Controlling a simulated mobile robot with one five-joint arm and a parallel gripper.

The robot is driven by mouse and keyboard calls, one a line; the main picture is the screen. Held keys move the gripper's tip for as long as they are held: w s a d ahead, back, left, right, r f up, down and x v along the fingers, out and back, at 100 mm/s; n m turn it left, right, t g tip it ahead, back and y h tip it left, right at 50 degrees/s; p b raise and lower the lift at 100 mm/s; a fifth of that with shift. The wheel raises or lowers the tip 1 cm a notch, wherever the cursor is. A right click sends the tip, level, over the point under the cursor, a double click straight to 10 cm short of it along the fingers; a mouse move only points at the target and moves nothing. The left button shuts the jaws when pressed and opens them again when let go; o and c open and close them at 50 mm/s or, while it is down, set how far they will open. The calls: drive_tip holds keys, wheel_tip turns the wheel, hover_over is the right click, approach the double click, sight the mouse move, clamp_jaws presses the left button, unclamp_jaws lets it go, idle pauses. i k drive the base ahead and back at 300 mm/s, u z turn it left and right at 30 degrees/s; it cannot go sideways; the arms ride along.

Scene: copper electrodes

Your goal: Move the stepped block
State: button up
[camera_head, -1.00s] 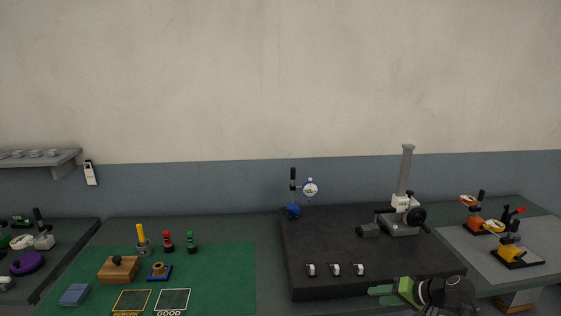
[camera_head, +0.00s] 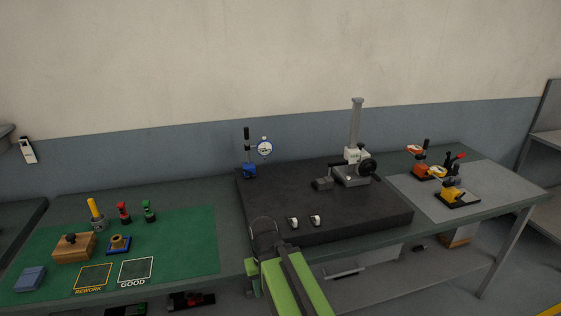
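No block with clear steps can be made out. A small dark grey block (camera_head: 323,184) lies on the black granite plate (camera_head: 355,222), beside the foot of the grey column stand (camera_head: 356,130). A blue layered block (camera_head: 30,279) lies at the left end of the green mat (camera_head: 190,257). I cannot tell whether either is the stepped block. My green and dark arm reaches up from the bottom centre to the plate's front left edge. My gripper (camera_head: 263,236) seems to be at its end, edge-on and dark against the plate; its fingers cannot be made out.
Two small white and black pieces (camera_head: 293,223) (camera_head: 316,220) stand near the plate's front. A dial gauge (camera_head: 264,148) stands behind. Orange and yellow fixtures (camera_head: 452,193) are right. The mat holds a wooden block (camera_head: 74,248), bottles and marked squares. The plate's right front is clear.

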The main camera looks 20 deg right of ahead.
sight(326, 182)
drive_tip(key=u, duration=1.4)
drive_tip(key=k, duration=0.65)
drive_tip(key=z, duration=0.5)
drive_tip(key=i, duration=1)
drive_tip(key=u, duration=0.05)
